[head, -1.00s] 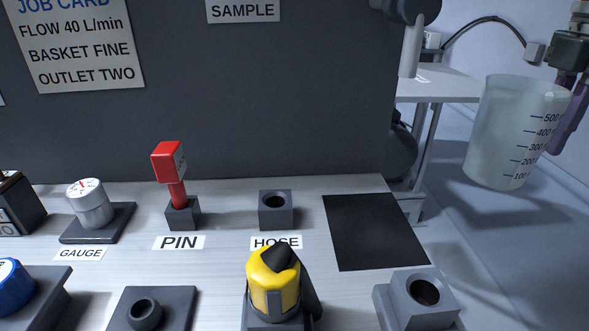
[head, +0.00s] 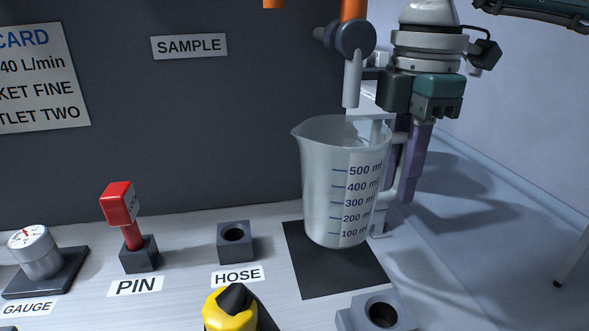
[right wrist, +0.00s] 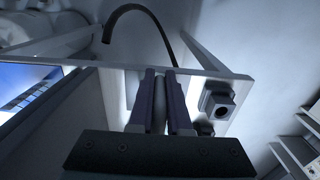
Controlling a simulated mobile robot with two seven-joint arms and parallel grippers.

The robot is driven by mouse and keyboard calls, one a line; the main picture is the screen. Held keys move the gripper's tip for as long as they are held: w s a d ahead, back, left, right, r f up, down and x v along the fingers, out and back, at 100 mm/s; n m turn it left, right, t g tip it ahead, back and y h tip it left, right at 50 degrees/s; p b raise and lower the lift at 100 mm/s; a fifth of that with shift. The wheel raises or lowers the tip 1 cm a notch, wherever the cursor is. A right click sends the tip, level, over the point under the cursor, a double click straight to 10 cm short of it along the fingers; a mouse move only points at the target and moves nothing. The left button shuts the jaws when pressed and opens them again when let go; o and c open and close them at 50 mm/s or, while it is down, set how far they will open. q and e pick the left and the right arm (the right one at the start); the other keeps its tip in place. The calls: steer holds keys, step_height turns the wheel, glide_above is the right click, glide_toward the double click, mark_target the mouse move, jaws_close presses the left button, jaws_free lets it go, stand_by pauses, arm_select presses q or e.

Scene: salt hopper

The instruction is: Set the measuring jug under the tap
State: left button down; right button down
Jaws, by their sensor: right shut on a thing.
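The clear measuring jug (head: 325,190) is upright in the head view, with its scale marks towards me. It stands over the back part of the black mat (head: 335,280); I cannot tell whether its base touches. The tap's white spout (head: 352,82) points down just above the jug's open top. My right gripper (head: 406,185) is at the jug's right side, its purple fingers shut on the handle. In the right wrist view the fingers (right wrist: 161,100) close on a pale strip, the handle. My left gripper is not in view.
A grey socket block (head: 378,314) stands in front of the mat. The hose socket (head: 236,240), red pin (head: 125,215), gauge (head: 38,252) and yellow-and-black knob (head: 230,308) are to the left. The dark panel (head: 220,120) rises behind the bench.

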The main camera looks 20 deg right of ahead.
steer(key=shift+f, duration=1.65)
steer(key=shift+b, duration=0.3)
steer(key=shift+f, duration=0.2)
steer(key=c, duration=0.9)
jaws_free()
steer(key=shift+o, duration=0.2)
steer(key=shift+r, duration=0.45)
step_height(320, 180, up, 12)
steer(key=shift+f+p, duration=0.2)
steer(key=shift+p, duration=0.8)
